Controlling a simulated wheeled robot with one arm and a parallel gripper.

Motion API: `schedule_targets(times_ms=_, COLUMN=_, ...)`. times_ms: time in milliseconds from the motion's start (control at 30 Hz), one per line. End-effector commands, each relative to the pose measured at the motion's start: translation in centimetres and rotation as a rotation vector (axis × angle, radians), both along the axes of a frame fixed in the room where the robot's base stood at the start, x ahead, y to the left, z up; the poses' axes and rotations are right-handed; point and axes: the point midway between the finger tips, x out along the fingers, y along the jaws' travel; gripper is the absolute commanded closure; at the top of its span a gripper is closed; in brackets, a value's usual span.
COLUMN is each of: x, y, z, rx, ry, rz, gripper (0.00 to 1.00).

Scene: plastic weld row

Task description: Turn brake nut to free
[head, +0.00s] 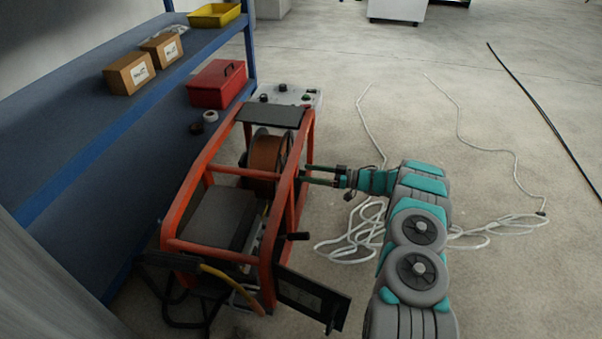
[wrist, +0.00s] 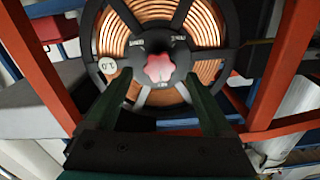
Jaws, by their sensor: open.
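The brake nut (wrist: 159,68) is a pinkish-red lobed knob at the hub of a wire spool (wrist: 206,22), seen face-on in the wrist view. The spool of copper-coloured wire also shows in the head view (head: 265,156), inside an orange-red tube frame (head: 188,197). My gripper (wrist: 157,92) is open, with its two dark green fingers apart, one to each side below the nut. From the wrist view I cannot tell how far the fingertips are from it. In the head view my gripper (head: 303,177) reaches in at the frame's right side. The nut is hidden there.
Frame bars stand close on both sides of the fingers. A blue shelf (head: 90,135) with cardboard boxes (head: 130,73) and a red toolbox (head: 216,84) is at left. White cable (head: 358,238) lies coiled on the floor beneath my arm. Open floor is at right.

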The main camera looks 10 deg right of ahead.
Motion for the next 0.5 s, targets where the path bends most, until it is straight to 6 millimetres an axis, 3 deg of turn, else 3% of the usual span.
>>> schedule_targets(times_ms=200, x=1.0, y=2.4, z=0.0, rx=0.000, ry=0.000, rz=0.000, gripper=0.14)
schedule_targets(times_ms=500, x=1.3, y=3.0, z=0.1, rx=0.001, ry=0.000, rz=-0.002, gripper=0.14)
